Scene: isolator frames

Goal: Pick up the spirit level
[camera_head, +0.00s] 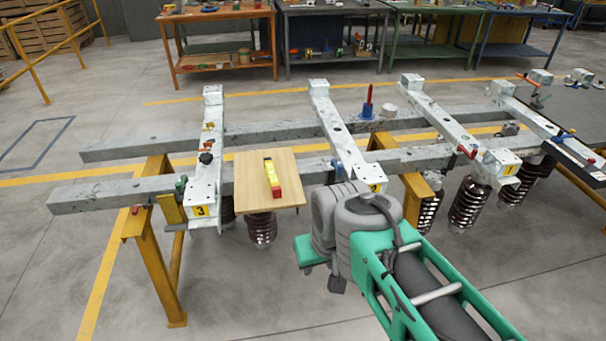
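A yellow spirit level (271,177) with a red end lies on a square wooden board (245,194). The board rests across the grey beams, left of the middle of the picture. My green and grey arm comes in from the lower right, with its end part (318,262) to the right of the board and in front of the beams. It is apart from the spirit level in the picture. The fingertips cannot be made out, and nothing is seen held.
Long grey beams (120,193) on yellow trestles (158,270) carry white crosspieces (205,180). Brown ribbed insulators (467,204) hang below. A red and blue tool (368,103) stands on the rear beam. Workbenches (220,42) stand behind. The floor at front left is clear.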

